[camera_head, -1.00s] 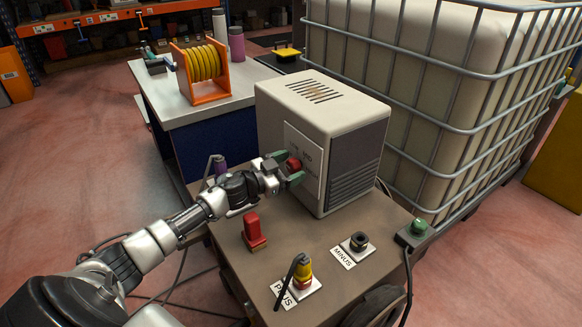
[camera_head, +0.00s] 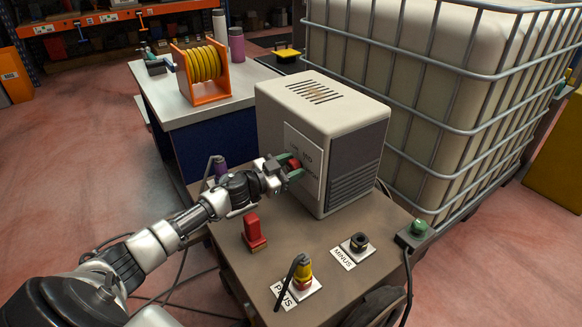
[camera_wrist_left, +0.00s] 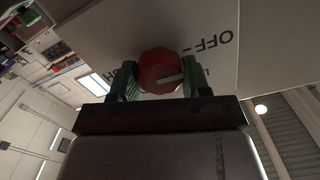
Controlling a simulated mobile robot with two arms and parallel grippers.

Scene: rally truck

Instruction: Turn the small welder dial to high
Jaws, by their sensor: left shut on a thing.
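The welder (camera_head: 322,135) is a cream and grey box on a brown cart top. Its red dial (camera_head: 293,165) sits on the pale front panel with dark lettering. In the left wrist view the dial (camera_wrist_left: 160,71) is a red faceted knob with a pale pointer line, and the panel beside it reads "OFF". My left gripper (camera_head: 284,168) is at the panel, its green fingers on both sides of the dial, shut on it. The fingers also show in the left wrist view (camera_wrist_left: 158,82). Some panel lettering is hidden by the gripper. My right gripper is not in view.
On the cart top (camera_head: 290,240) stand a red switch handle (camera_head: 254,232), a yellow and red plug (camera_head: 303,273) at "PLUS" and a dark socket (camera_head: 357,242) at "MINUS". A caged tank (camera_head: 450,100) stands close behind the welder. A bench (camera_head: 200,105) holds a yellow cable reel (camera_head: 204,64).

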